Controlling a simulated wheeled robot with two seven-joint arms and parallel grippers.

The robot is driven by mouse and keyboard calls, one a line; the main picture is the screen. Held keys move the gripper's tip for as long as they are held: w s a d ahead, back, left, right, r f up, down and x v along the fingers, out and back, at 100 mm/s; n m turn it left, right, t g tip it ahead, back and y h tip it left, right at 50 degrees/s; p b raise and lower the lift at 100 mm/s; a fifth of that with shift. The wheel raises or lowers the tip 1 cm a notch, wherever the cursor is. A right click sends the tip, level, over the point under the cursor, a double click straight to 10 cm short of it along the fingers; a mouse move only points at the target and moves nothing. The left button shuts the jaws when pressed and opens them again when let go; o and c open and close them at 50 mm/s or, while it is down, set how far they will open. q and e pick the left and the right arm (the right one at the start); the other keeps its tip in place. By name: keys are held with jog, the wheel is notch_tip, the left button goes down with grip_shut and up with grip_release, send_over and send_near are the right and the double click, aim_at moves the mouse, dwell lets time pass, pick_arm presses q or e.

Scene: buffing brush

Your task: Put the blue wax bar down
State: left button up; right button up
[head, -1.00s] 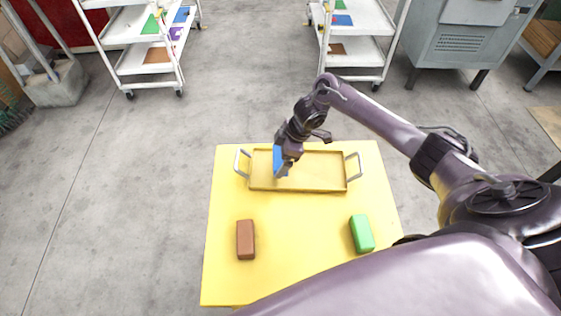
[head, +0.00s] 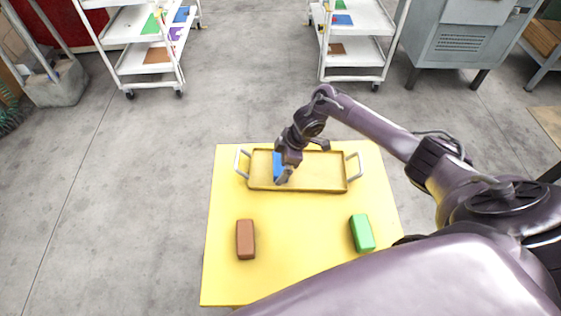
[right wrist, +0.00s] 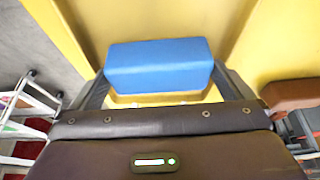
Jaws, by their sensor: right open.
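The blue wax bar (head: 277,164) is in the left part of the yellow tray (head: 325,183), partly hidden behind my right gripper (head: 284,179). In the right wrist view the blue bar (right wrist: 160,65) lies between the two fingers of my right gripper (right wrist: 163,82), which is open around it. The head view does not clearly show whether the bar rests flat on the tray floor. My left gripper is not in view.
The tray has grey handles at both ends and sits at the far side of the yellow table (head: 300,270). A brown bar (head: 245,239) lies front left and a green bar (head: 362,233) front right. White shelf carts (head: 150,60) stand beyond.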

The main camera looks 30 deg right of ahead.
jog(key=v, duration=1.2)
